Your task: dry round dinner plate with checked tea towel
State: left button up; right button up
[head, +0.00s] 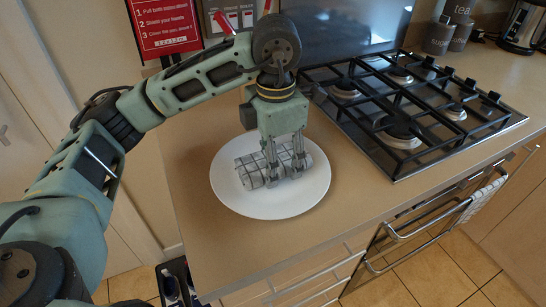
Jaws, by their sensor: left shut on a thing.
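A round white dinner plate (231,197) lies flat on the counter, left of the hob. A rolled grey and white checked tea towel (314,155) rests on the plate, or just above it; I cannot tell which. My left gripper (285,172) points down over the plate and is shut on the towel. The gripper's fingers hide part of the towel. The right gripper is not in view.
A black gas hob (410,110) with raised grates sits right of the plate. Canisters (440,36) and a kettle (522,25) stand at the back right. Bare wooden counter (225,250) lies in front of the plate. A cloth (486,198) hangs on the oven rail.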

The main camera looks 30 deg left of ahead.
pick_arm(q)
notch_tip(320, 180, up, 4)
jog(key=shift+f+p, duration=0.2)
jog(key=shift+p, duration=1)
jog(key=r+p, duration=0.3)
jog(key=r, duration=0.1)
jog(key=shift+a, duration=0.25)
jog(key=shift+r+p, duration=0.3)
jog(key=shift+r, duration=0.1)
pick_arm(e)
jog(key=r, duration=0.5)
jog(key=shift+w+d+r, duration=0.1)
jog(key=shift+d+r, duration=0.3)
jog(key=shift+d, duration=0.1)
